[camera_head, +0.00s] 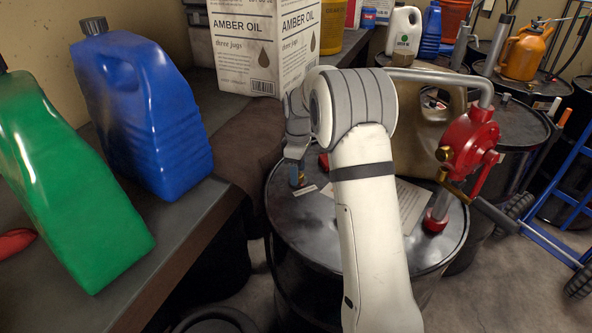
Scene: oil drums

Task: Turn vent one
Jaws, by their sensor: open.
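A black drum (285,225) stands in the middle, with my white arm crossing over its lid. A small blue upright fitting (295,176) stands near the lid's left rim; it may be vent one, but no label shows. My gripper (297,154) points down right over this fitting, jaws open. Its fingertips are small and partly hidden, so I cannot tell whether they touch or straddle the fitting. A small red part (323,162) shows beside my arm on the lid, mostly hidden behind it.
A red rotary pump (470,145) with a bent grey pipe rises from the lid's right side. A bench at left holds blue (140,110) and green (60,180) jugs and an amber oil box (262,45). More drums and a blue hand truck (550,235) stand right.

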